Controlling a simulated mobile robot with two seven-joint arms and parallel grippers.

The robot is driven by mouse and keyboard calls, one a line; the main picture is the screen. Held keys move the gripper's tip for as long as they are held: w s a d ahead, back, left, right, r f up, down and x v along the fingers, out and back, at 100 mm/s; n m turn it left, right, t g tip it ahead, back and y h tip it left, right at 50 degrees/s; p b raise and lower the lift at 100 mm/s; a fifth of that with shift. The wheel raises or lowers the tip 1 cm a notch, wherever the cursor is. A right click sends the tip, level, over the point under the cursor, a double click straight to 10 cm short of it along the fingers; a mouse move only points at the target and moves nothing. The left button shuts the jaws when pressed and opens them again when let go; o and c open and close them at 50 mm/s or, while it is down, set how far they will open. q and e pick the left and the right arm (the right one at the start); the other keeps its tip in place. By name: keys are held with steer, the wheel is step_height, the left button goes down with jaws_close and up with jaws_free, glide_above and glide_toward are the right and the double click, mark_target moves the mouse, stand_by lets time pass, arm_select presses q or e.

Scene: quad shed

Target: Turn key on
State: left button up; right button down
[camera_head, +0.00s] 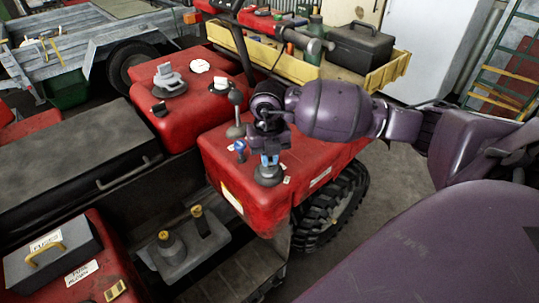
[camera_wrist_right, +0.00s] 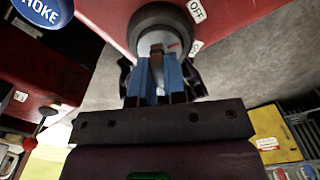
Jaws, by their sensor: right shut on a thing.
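The key switch is a round dark-rimmed dial (camera_head: 268,178) on the red body of the quad. In the right wrist view the key switch (camera_wrist_right: 158,17) shows a pale grey face with a small red mark, and a white OFF label (camera_wrist_right: 197,11) beside it. A second label, partly hidden, sits lower on the right. My right gripper (camera_head: 269,159) is over the switch, its blue fingertips (camera_wrist_right: 157,82) shut on the grey key (camera_wrist_right: 157,62) between them. The fingers hide part of the key. My left gripper is not in view.
A blue CHOKE knob (camera_wrist_right: 40,10) is close by the switch; it also shows in the head view (camera_head: 240,147). A lever with a round knob (camera_head: 235,97) stands behind it. A yellow crate (camera_head: 381,76) with a black toolbox (camera_head: 360,47) is farther back.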

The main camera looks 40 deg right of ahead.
steer(key=shift+r+m+p, duration=0.1)
steer(key=shift+m+p, duration=1.05)
steer(key=shift+m, duration=0.65)
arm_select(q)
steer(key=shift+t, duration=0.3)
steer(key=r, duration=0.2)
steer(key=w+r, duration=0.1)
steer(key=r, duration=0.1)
arm_select(e)
steer(key=shift+m, duration=0.3)
steer(key=shift+m+p, duration=0.75)
steer(key=shift+m, duration=0.15)
steer(key=shift+m+p, duration=0.85)
steer(key=shift+m, duration=0.25)
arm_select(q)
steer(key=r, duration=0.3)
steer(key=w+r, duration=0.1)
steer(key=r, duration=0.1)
arm_select(e)
steer(key=shift+m, duration=0.4)
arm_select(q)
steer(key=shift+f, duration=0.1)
